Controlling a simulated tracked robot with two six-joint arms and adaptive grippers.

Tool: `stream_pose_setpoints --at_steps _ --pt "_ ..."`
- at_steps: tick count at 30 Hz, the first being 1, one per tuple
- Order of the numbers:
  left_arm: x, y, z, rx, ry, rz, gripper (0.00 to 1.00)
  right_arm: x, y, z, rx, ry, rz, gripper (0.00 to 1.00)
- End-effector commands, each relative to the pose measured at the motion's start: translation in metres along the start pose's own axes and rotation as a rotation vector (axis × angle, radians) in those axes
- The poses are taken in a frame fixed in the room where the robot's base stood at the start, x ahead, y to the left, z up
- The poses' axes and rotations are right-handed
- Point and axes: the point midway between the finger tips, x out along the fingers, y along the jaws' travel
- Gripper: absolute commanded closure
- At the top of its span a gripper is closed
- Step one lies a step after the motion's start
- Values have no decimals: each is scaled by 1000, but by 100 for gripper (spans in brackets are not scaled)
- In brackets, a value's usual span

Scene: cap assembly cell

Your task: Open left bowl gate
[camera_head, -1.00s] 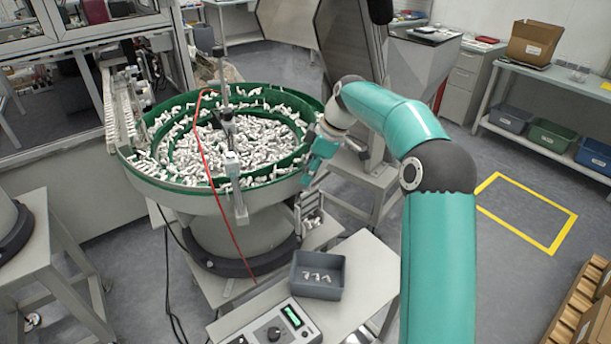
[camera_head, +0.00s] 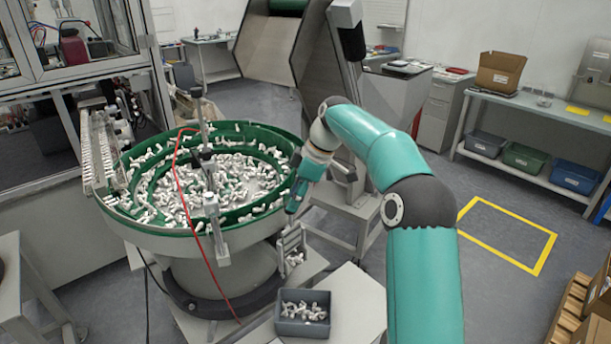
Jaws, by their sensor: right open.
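The large round feeder bowl (camera_head: 148,228) has green inner tracks full of small white parts. A small grey gate or chute (camera_head: 290,241) sits at the bowl's right front edge, with white parts at its lower end. My right gripper (camera_head: 292,209) is at the bowl's right rim, just above this gate, pointing down. It is open; its fingers look small and I cannot tell whether they touch the gate. A dark grey bin (camera_head: 303,327) below the gate holds a pile of white parts. My left gripper is not in view.
The bin stands on a grey stand (camera_head: 357,303) in front of the bowl. A red cable (camera_head: 190,200) crosses the bowl beside an upright post. A grey hopper (camera_head: 318,60) stands behind my right arm. Floor inside the yellow outline (camera_head: 540,262) is clear.

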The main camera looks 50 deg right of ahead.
Motion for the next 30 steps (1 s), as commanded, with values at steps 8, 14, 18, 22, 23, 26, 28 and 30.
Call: stream_pose_setpoints --at_steps 8,14,18,22,23,26,28,30 --pt "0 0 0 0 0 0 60 -56 2 0 1 1 5 57" --pt "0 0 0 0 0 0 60 -74 2 0 1 1 3 57" --pt "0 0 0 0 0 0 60 -80 1 0 1 0 2 57" --pt "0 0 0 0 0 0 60 -81 1 0 1 0 1 57" --pt "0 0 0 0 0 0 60 -81 1 0 1 0 1 57" --pt "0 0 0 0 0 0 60 -81 1 0 1 0 1 57" --pt "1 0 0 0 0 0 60 -81 1 0 1 0 1 57" --pt "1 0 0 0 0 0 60 -81 1 0 1 0 1 57"
